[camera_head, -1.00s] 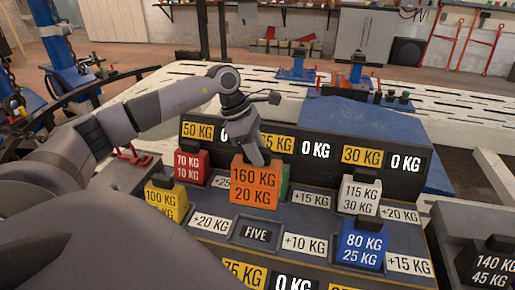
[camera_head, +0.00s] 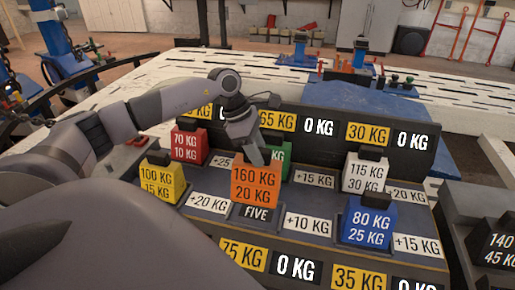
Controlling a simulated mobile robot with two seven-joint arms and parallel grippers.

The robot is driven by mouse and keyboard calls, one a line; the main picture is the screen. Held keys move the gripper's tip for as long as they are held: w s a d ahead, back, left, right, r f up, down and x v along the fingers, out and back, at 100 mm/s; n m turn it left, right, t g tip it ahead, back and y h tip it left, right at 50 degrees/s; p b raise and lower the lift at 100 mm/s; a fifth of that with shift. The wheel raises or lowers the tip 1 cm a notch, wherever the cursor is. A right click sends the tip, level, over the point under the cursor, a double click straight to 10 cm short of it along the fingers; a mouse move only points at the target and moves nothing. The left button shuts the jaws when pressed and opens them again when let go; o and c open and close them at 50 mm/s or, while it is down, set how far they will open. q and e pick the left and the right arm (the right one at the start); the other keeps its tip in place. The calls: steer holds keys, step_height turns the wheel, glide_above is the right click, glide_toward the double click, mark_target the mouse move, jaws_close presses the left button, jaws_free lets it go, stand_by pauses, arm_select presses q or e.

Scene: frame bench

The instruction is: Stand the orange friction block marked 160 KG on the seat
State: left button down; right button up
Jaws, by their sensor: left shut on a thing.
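The orange block marked 160 KG and 20 KG (camera_head: 255,186) is upright in my left gripper (camera_head: 257,157), which is shut on its top. The block is over the middle of the bench, just behind the FIVE label (camera_head: 261,212). Its lower edge covers the upper part of the dark seat around that label. I cannot tell whether the block touches the seat or hangs slightly above it. My right gripper is not in view.
A green block (camera_head: 283,160) stands close behind the orange one. A red block (camera_head: 190,143) and yellow block (camera_head: 163,180) stand left, a white block (camera_head: 364,174) and blue block (camera_head: 368,222) right. A black block (camera_head: 497,245) sits far right.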

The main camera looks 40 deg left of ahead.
mark_target(257, 174)
arm_select(q)
step_height(257, 174, down, 6)
steer(key=b, duration=0.4)
steer(key=shift+f+b, duration=0.4)
steer(key=shift+f, duration=0.4)
steer(key=c, duration=0.7)
jaws_free()
steer(key=shift+f, duration=0.1)
steer(key=v, duration=0.6)
steer(key=shift+r+p, duration=0.3)
steer(key=shift+p, duration=0.1)
steer(key=shift+s+a+r, duration=0.1)
steer(key=shift+a+r, duration=0.1)
steer(key=shift+r, duration=0.2)
